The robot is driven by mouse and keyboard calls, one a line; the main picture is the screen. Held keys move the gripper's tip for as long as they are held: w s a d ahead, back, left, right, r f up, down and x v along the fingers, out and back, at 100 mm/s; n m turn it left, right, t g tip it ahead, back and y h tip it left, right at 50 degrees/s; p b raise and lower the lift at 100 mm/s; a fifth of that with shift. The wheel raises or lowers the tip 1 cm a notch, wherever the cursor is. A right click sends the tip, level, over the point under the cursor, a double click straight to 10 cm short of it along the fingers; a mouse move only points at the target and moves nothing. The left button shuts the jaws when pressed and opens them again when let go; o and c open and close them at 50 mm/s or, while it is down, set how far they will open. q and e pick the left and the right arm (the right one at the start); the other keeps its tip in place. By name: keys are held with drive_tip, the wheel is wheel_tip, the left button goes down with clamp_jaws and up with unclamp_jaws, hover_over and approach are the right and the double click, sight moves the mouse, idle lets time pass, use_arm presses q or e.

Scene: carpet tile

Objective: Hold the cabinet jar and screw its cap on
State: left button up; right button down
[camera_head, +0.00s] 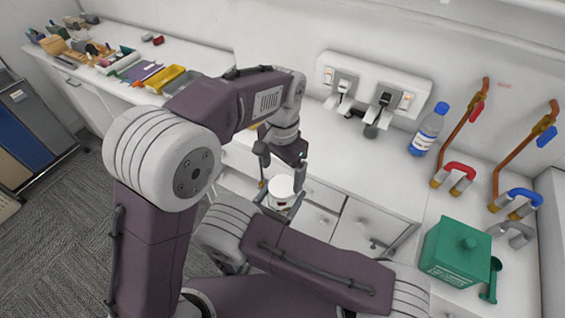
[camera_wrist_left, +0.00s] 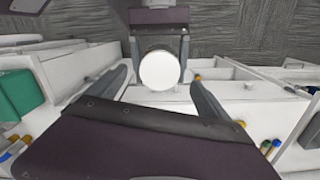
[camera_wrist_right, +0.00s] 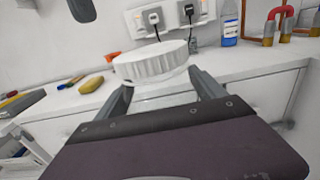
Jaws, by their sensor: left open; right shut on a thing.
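The jar (camera_head: 280,205) is mostly hidden, with its white cap (camera_head: 281,186) on top, in front of the counter drawers. In the right wrist view the ribbed cap (camera_wrist_right: 152,63) sits over the pale jar body (camera_wrist_right: 160,98), between my right fingers (camera_wrist_right: 160,88). My right gripper (camera_head: 277,204) is shut on the jar and holds it upright. My left gripper (camera_head: 281,178) points down from above, open, with its fingers on either side of the cap. In the left wrist view, gaps show between the round cap top (camera_wrist_left: 159,70) and the left fingers (camera_wrist_left: 160,84). The thread is hidden.
Drawers (camera_head: 322,222) stand just behind the jar. Tools and a yellow tray (camera_head: 165,79) lie at the far left.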

use_arm(q)
drive_tip(key=n, duration=0.6)
drive_tip(key=shift+r+n, duration=0.2)
drive_tip(key=shift+n, duration=0.1)
drive_tip(key=n, duration=0.3)
drive_tip(key=shift+r, duration=0.15)
drive_tip(key=n, duration=0.3)
drive_tip(key=shift+r, duration=0.1)
drive_tip(key=n, duration=0.5)
drive_tip(key=shift+r, duration=0.25)
drive_tip(key=n, duration=0.3)
drive_tip(key=shift+w+r, duration=0.1)
drive_tip(key=shift+r, duration=0.1)
drive_tip(key=shift+w+d+r, duration=0.1)
drive_tip(key=shift+d+r, duration=0.05)
drive_tip(key=shift+r, duration=0.2)
drive_tip(key=shift+f, duration=0.1)
